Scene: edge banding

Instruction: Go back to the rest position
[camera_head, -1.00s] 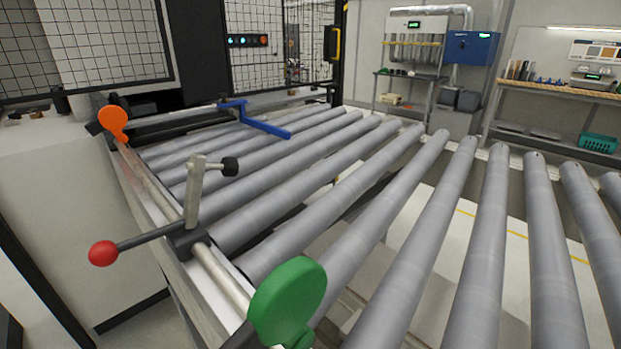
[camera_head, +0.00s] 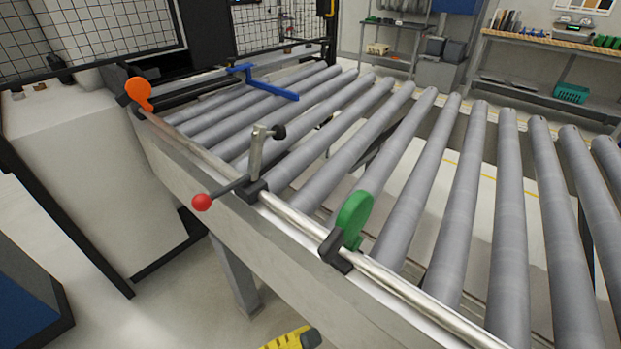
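My gripper is not in view, and no part of my arm can be made out for sure. A roller conveyor (camera_head: 352,151) with grey rollers fills the middle and right of the view. Along its near rail (camera_head: 395,287) sit an orange disc stop (camera_head: 139,92), a clamp post with a red-knobbed lever (camera_head: 202,202), and a green disc stop (camera_head: 353,218). A blue bar (camera_head: 270,89) stands out over the far-left rollers. No workpiece lies on the visible rollers.
A white machine body (camera_head: 75,165) stands at the left, with mesh fencing (camera_head: 90,35) behind. A yellow and black object (camera_head: 291,339) shows at the bottom edge. A workbench with a teal basket (camera_head: 571,93) stands at the back right. Bare floor (camera_head: 165,305) shows at the lower left.

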